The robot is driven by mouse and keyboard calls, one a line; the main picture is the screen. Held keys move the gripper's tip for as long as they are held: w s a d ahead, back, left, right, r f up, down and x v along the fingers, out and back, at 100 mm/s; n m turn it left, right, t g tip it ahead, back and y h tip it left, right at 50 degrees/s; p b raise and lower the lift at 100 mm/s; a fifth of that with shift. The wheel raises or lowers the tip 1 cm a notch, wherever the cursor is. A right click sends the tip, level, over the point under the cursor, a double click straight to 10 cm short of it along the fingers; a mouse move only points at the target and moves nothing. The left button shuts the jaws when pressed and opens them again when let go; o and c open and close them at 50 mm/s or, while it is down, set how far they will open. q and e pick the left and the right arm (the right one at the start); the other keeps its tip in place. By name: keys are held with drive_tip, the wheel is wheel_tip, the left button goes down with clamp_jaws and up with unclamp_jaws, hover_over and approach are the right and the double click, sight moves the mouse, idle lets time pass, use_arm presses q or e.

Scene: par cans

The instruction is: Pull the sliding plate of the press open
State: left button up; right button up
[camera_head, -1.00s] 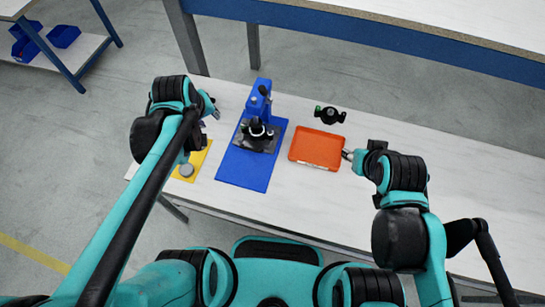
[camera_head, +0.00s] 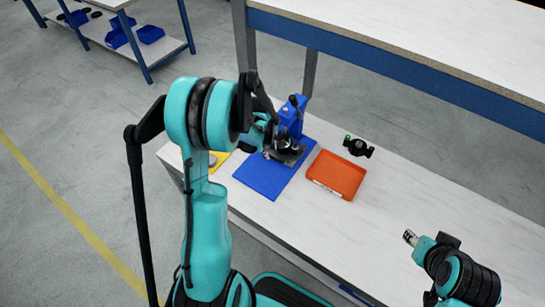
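The blue press (camera_head: 293,118) stands upright on a blue mat (camera_head: 258,180) on the white table. Its dark metal lower part, with the sliding plate (camera_head: 290,157), sits low at the front of the press; the plate's exact position is hard to make out. My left gripper (camera_head: 267,145) is at the left side of the press, close to this plate. The arm partly hides it, and I cannot tell whether it touches or how far its fingers are apart. My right gripper (camera_head: 410,238) is over the table's front right, away from the press; its fingers are too small to read.
An orange tray (camera_head: 337,174) lies right of the press, with a black part with a green end (camera_head: 357,147) behind it. A yellow mat with a grey round piece (camera_head: 213,160) is partly hidden by my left arm. The table's right side is clear.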

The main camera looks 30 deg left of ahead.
sight(271, 156)
use_arm(q)
drive_tip(key=shift+w+f+b, duration=0.15)
drive_tip(key=shift+f+b, duration=0.1)
drive_tip(key=shift+f, duration=0.6)
drive_tip(key=shift+w+f+b, duration=0.15)
drive_tip(key=shift+f+b, duration=0.05)
drive_tip(key=shift+f, duration=0.65)
clamp_jaws()
